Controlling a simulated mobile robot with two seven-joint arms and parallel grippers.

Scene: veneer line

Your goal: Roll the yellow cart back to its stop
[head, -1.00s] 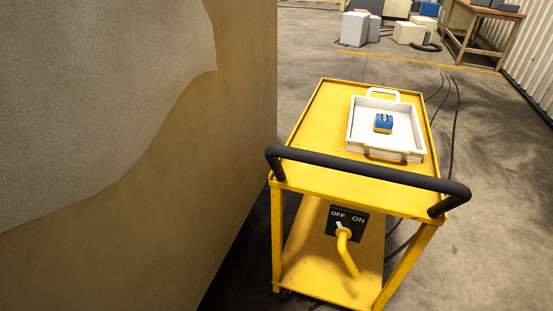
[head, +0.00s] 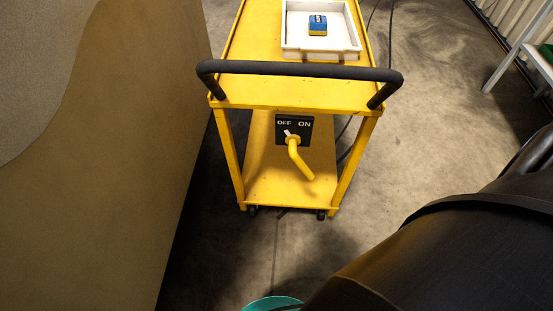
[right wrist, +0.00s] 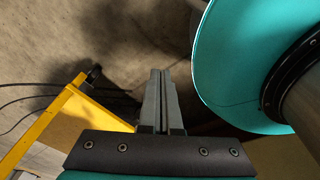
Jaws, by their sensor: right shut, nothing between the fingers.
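The yellow cart (head: 262,95) stands upright in the upper middle of the head view, with a black push handle (head: 300,69) across its near end. Below the handle is a black OFF/ON plate with a yellow lever (head: 298,160); the white pointer sits towards the OFF side. Part of the cart's yellow frame (right wrist: 45,133) shows at left in the right wrist view. My right gripper (right wrist: 161,75) is shut and empty, apart from the cart. My right arm fills the lower right of the head view. My left gripper is not in view. No cart stop can be made out.
A white tray (head: 288,50) holding a blue and yellow block (head: 318,25) sits on the cart top. A large brown panel (head: 130,130) stands close along the cart's left. Cables lie on the floor to its right. A white-legged table (head: 508,65) stands at the upper right.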

